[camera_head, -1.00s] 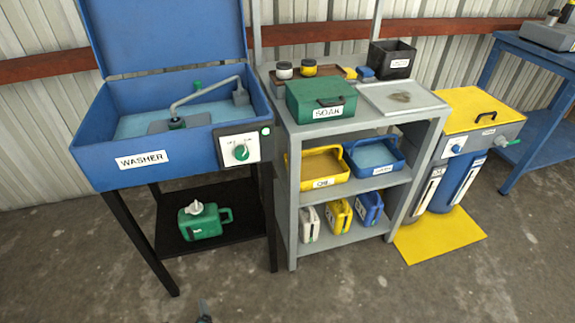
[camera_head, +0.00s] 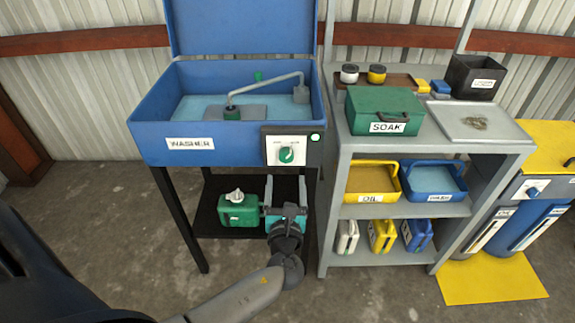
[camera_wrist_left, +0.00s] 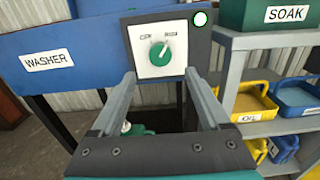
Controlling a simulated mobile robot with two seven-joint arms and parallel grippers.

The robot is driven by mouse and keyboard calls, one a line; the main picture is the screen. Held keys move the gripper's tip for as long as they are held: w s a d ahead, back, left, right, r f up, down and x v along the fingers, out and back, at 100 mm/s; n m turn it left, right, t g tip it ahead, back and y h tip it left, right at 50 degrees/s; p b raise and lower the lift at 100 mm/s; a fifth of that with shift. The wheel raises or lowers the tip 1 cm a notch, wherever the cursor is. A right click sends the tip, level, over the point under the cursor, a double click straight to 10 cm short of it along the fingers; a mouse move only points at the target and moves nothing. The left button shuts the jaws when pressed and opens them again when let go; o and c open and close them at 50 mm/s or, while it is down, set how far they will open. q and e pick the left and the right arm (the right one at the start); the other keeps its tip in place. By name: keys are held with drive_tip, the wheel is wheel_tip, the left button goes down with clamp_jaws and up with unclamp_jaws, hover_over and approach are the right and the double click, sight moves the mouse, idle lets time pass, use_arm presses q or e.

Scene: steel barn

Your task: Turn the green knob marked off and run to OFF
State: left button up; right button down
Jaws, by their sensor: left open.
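The green knob (camera_head: 286,154) sits on a white plate at the right end of the blue washer's (camera_head: 190,145) front. In the left wrist view the knob (camera_wrist_left: 160,53) shows large, with a white pointer line tilted up and to the right; the small labels above it are too small to read surely. My left gripper (camera_head: 285,182) is below the knob in the head view, its fingers pointing up toward the panel. My right gripper is not in view.
A lit green lamp (camera_head: 315,137) is by the knob. A green jug (camera_head: 238,210) stands on the black shelf under the washer. A grey rack (camera_head: 336,180) with a green SOAK box (camera_head: 385,112) and trays stands close on the right.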

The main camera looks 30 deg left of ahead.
sight(286, 159)
use_arm(q)
drive_tip(key=b+x, duration=0.1)
drive_tip(key=x, duration=0.5)
drive_tip(key=shift+w+f, duration=0.1)
drive_tip(key=shift+w+a, duration=0.3)
drive_tip(key=shift+w, duration=0.3)
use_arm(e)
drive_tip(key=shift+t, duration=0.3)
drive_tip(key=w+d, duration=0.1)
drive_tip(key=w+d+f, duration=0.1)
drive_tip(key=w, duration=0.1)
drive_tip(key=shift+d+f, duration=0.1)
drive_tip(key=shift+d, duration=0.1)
use_arm(q)
drive_tip(key=c, duration=0.3)
clamp_jaws()
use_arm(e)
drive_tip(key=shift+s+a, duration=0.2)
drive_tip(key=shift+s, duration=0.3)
